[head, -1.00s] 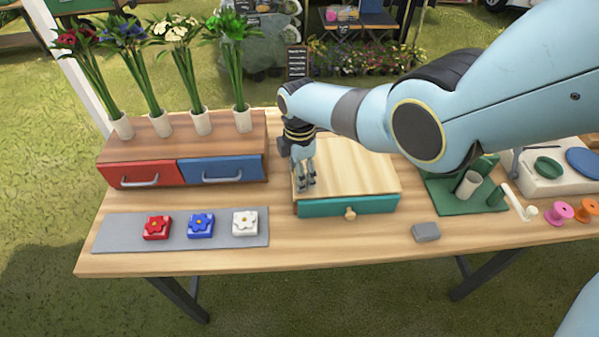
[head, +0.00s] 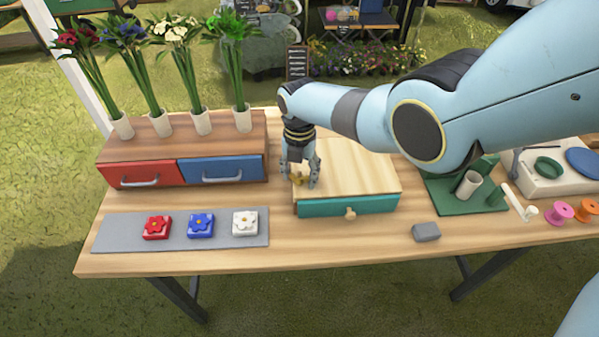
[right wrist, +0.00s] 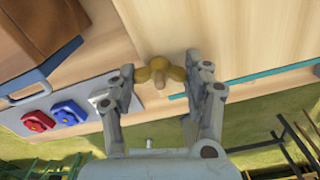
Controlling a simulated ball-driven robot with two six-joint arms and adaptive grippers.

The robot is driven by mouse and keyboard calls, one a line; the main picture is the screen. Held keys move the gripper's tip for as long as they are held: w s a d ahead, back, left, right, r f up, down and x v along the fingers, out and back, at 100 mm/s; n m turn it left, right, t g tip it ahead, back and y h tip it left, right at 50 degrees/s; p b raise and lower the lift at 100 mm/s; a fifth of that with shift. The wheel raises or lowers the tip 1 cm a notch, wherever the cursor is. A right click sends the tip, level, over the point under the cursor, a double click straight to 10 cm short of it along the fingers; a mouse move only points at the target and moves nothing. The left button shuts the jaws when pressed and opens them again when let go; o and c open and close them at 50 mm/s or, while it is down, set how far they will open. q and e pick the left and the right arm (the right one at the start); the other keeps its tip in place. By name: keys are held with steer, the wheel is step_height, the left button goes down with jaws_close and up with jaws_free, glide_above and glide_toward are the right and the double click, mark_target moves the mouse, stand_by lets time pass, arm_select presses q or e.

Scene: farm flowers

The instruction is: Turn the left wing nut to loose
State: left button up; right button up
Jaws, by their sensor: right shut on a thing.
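A yellow-brown wing nut (head: 298,179) sits at the left part of the pale wooden top (head: 355,165) of a box with a teal front. In the right wrist view, the wing nut (right wrist: 160,72) shows between the two fingers, its wings pointing toward them. My right gripper (head: 300,184) points down with a finger on either side of the wing nut, shut on it. It also shows in the right wrist view (right wrist: 161,77). A second wing nut is not visible; my arm covers part of the box top. My left gripper is not in view.
A wooden drawer unit (head: 225,149) with red and blue fronts and flower vases stands left of the box. A grey mat (head: 112,235) with flower tiles lies in front of it. A grey block (head: 426,232) and a green stand (head: 440,194) are at right.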

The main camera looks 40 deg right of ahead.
mark_target(299, 175)
steer(key=shift+n, duration=1.9)
steer(key=o, duration=1.2)
step_height(299, 175, up, 12)
steer(key=shift+f, duration=0.1)
